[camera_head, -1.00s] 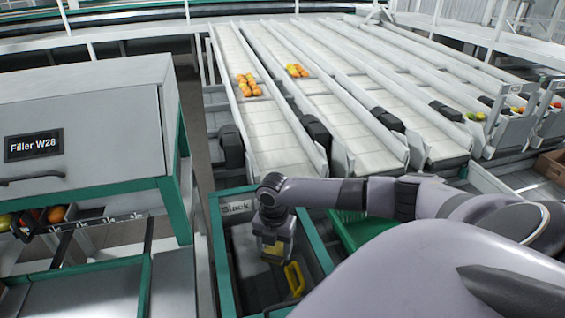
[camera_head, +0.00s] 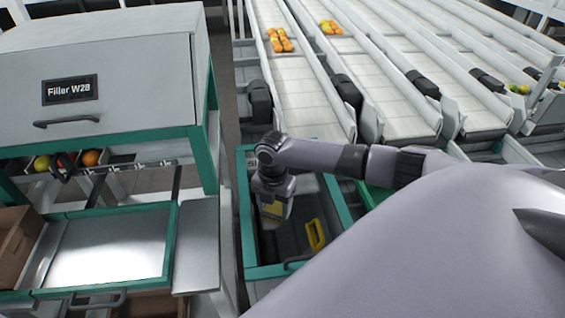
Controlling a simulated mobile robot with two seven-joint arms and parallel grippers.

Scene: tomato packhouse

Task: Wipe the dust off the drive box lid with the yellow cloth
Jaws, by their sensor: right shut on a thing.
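My right gripper (camera_head: 272,218) points down inside the green-framed bin (camera_head: 244,215) below the conveyor ends. It is shut on a small yellow thing (camera_head: 272,210), which looks like the yellow cloth, mostly hidden by the gripper. A separate bright yellow piece (camera_head: 316,235) with a loop shape lies in the bin to the right of the gripper, apart from it. I cannot tell which surface is the drive box lid, and no dust can be made out. My left gripper is not in view.
The grey Filler W28 cabinet (camera_head: 135,75) stands at left above a bare metal tray (camera_head: 110,248). A narrow metal shelf (camera_head: 197,245) lies between tray and bin. Sloping conveyor lanes (camera_head: 310,95) end behind the bin. A cardboard box (camera_head: 15,250) is at far left.

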